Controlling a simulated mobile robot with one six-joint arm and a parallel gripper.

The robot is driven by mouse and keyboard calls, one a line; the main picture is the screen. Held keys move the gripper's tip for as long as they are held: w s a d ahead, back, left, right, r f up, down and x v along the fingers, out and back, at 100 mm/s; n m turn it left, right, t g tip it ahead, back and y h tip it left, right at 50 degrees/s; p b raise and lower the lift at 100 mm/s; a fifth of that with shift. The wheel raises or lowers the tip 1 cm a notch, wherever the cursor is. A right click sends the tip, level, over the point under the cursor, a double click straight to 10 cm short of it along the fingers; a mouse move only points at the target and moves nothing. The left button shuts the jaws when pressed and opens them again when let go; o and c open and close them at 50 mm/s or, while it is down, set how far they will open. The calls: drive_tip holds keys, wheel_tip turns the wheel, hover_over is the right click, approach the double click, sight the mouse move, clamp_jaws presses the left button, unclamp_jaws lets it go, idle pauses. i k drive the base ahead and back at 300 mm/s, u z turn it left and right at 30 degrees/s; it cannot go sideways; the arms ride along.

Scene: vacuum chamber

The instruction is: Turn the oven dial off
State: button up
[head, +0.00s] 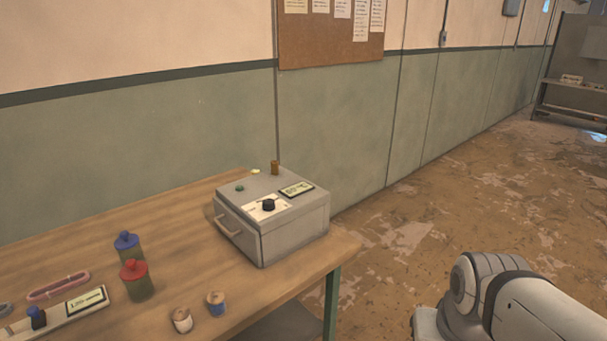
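The oven (290,235) is a grey box with a front handle (228,226). It stands at the right end of a wooden table. Its black dial (268,205) sits on a white plate on the top face; its pointer setting is too small to read. Beside the dial is a dark-framed label or display (297,188), and a green button or lamp (239,188) is behind it. A white arm link of mine shows at the lower right, away from the oven. My gripper is not in view.
A wall is behind. Floor to the right is open.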

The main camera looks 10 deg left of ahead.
sight(268, 204)
drive_tip(key=u, duration=0.6)
drive_tip(key=i, duration=1.3)
drive_tip(key=u, duration=0.85)
drive_tip(key=k, duration=0.65)
drive_tip(key=u, duration=0.2)
drive_tip(key=i, duration=0.75)
drive_tip(key=z, duration=0.05)
